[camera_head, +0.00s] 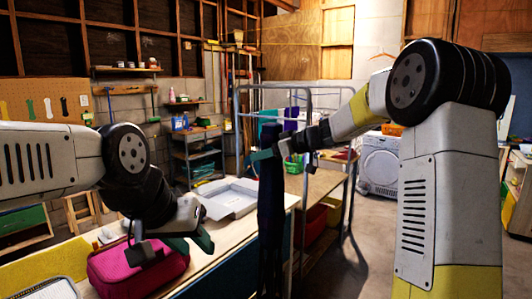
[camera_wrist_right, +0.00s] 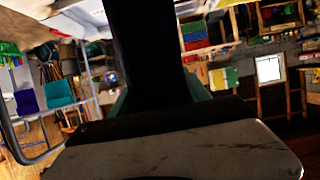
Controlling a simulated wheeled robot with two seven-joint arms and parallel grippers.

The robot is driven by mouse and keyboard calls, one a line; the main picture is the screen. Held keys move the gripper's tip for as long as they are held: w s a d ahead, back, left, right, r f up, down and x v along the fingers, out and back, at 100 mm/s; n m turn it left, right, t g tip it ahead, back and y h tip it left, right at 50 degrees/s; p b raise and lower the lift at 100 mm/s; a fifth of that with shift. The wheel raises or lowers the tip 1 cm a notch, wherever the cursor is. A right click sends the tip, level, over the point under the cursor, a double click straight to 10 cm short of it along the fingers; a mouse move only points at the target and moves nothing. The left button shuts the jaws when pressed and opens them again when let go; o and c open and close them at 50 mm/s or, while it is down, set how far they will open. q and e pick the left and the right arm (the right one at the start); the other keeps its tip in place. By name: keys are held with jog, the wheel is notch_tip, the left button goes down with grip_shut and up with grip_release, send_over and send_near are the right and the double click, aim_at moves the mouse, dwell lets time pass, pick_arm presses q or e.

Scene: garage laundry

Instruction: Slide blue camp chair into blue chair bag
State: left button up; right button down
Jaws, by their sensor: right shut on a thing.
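My right gripper (camera_head: 264,154) is shut on a long, narrow dark blue bundle (camera_head: 270,215) that hangs upright beside the table edge. It looks like the folded blue camp chair, but it is too dark to be sure. In the right wrist view the dark bundle (camera_wrist_right: 152,50) stands between the teal fingers. My left gripper (camera_head: 196,241) is above the table, close to a magenta bag, and seems to hold nothing; its finger gap is unclear. I cannot make out a separate blue chair bag in either view.
The magenta bag (camera_head: 138,268) and a white tray (camera_head: 229,198) are on the light table. A metal rack (camera_head: 236,125) with hanging teal and purple cloths stands behind the bundle. A white machine (camera_head: 381,165) is at the back right. Floor is clear at right.

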jog(key=shift+f, duration=0.7)
dwell(0.5)
jog(key=shift+f, duration=1.65)
